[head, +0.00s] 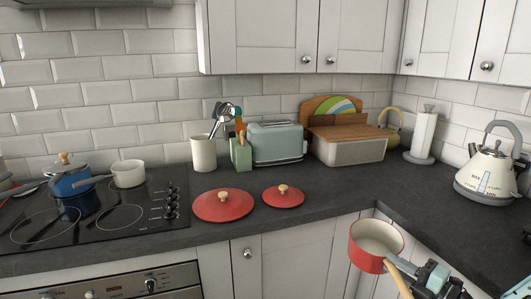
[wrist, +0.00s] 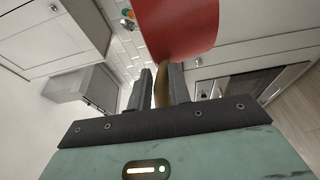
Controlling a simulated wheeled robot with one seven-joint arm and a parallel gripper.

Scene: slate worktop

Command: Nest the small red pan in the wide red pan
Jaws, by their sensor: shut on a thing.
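One red pan (head: 367,262) with a cream inside and a wooden handle (head: 400,284) is in view at the lower right of the head view. My gripper (head: 413,272) is shut on that handle and holds the pan up, in front of the worktop's inner corner as seen. In the wrist view the red pan wall (wrist: 178,28) is beyond the fingers, and the handle runs between the fingertips (wrist: 163,75).
A larger red lid (head: 222,207) and a smaller red lid (head: 283,197) lie on the worktop (head: 330,212). A blue pot (head: 70,184) and a cream pan (head: 128,175) stand on the hob. A toaster (head: 276,143), bread bin (head: 350,150) and kettle (head: 488,172) stand behind.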

